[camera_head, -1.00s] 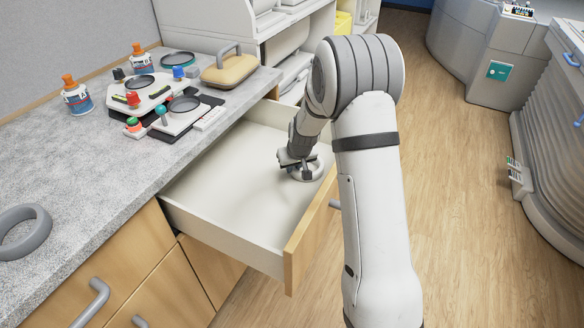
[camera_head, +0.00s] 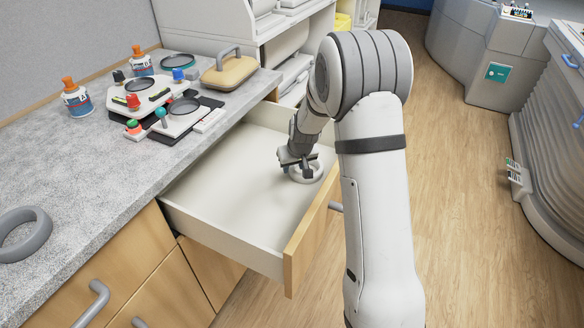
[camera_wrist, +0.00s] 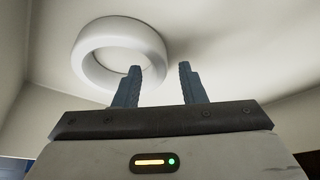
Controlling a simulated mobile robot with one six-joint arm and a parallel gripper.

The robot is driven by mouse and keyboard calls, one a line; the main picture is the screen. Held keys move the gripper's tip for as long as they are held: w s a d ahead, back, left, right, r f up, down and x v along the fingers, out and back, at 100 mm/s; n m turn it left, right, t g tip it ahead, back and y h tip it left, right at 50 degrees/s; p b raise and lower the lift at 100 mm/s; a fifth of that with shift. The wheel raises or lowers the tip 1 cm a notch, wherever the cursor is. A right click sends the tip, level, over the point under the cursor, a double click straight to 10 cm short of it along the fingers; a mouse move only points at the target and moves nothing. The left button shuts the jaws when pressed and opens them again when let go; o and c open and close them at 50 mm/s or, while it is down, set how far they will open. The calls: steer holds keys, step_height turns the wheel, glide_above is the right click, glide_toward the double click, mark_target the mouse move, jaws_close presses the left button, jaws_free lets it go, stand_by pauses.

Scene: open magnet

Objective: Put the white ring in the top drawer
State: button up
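The white ring (camera_wrist: 84,58) lies on the pale floor of the open top drawer (camera_head: 222,186). It also shows in the head view (camera_head: 317,176), near the drawer's front right corner, partly covered by my gripper. My gripper (camera_wrist: 158,68) reaches down into the drawer right by the ring. In the wrist view its two blue-grey fingers stand apart with nothing between them. The left fingertip overlaps the ring's lower right edge in the picture; I cannot tell whether they touch.
The grey speckled counter (camera_head: 110,170) left of the drawer holds a grey ring (camera_head: 24,236), two orange-capped bottles, a control panel (camera_head: 172,116) and a tan handled block (camera_head: 230,72). The drawer's wooden front (camera_head: 308,238) stands right of its interior. Wood floor is clear on the right.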

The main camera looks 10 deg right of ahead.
steer(key=v, duration=1)
steer(key=shift+p, duration=0.45)
steer(key=s+r+p, duration=0.3)
steer(key=s+r, duration=0.3)
steer(key=s, duration=0.4)
steer(key=s+d+r+m+g+p, duration=0.1)
steer(key=s+r+p, duration=0.3)
steer(key=s+r, duration=0.3)
steer(key=s+d+r+m+p, duration=0.1)
steer(key=s+r+p, duration=0.2)
steer(key=s, duration=1)
step_height(320, 180, up, 4)
steer(key=shift+s+f+g+h, duration=0.15)
steer(key=shift+s+g+h, duration=0.15)
steer(key=shift+g, duration=0.1)
